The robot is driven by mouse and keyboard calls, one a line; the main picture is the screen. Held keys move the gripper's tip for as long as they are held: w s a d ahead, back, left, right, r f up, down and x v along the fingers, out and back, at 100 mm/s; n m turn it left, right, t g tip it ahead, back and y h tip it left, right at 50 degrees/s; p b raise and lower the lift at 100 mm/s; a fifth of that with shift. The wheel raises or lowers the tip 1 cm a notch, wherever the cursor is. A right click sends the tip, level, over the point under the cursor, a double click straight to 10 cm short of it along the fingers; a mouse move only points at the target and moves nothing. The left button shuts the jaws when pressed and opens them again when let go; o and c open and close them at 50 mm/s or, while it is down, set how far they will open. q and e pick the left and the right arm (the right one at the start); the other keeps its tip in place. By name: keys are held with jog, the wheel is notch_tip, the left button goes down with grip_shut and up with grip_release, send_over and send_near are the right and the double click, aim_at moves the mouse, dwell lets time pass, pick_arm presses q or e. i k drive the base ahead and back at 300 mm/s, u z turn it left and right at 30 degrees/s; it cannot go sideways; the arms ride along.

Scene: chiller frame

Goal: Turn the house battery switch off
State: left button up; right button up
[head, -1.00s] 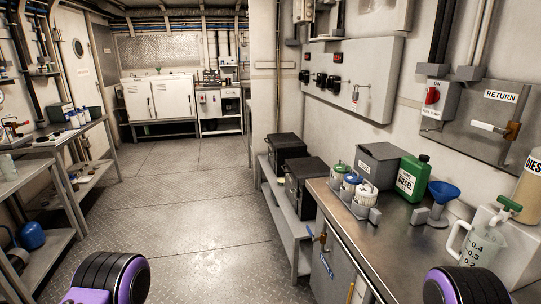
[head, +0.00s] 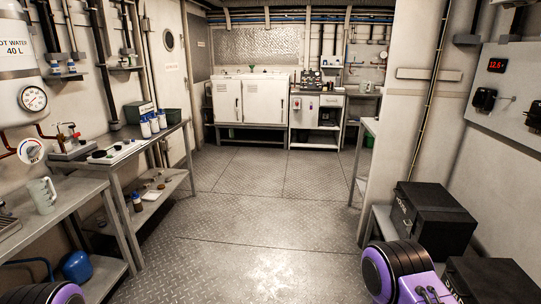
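A grey-white wall panel (head: 512,105) is cut off at the right edge of the head view. It carries a red lit display (head: 497,65) and two black switch-like devices, one on the left (head: 484,100) and one at the frame edge (head: 533,121). Their labels are too small to read, so I cannot tell whether either is the house battery switch or how it is set. Two black boxes, a rear one (head: 433,217) and a front one (head: 492,281), sit below the panel. Parts of my purple and black arms show at the bottom, but neither gripper is in view.
Open metal floor (head: 260,215) runs down the middle. White cabinets (head: 250,98) stand at the back. A wall end (head: 400,120) juts out right.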

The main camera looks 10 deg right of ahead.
aim_at(478, 97)
jog(key=z, duration=0.25)
jog(key=i, duration=2.4)
jog(key=z, duration=0.65)
